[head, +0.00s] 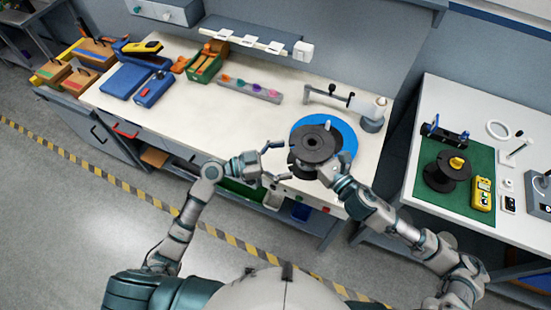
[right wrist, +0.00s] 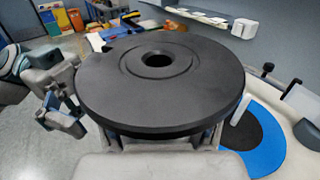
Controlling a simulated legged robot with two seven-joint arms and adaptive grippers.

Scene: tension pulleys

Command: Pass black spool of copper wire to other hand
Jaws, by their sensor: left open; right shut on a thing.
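The black spool (head: 314,142) is held by my right gripper (head: 328,172), above the front edge of the workbench near the blue disc. In the right wrist view the spool's round flange (right wrist: 160,85) with its centre hole fills the middle and hides the fingers. No copper wire shows on the side I see. My left gripper (head: 272,162) is open and empty just left of the spool, its fingers spread toward it and apart from it. My left gripper also shows at the left edge of the right wrist view (right wrist: 62,105).
A blue disc (head: 346,137) with a post lies on the white workbench (head: 225,120). A tensioner stand (head: 372,115) is behind it. Blue boxes and a green bin (head: 205,65) stand further left.

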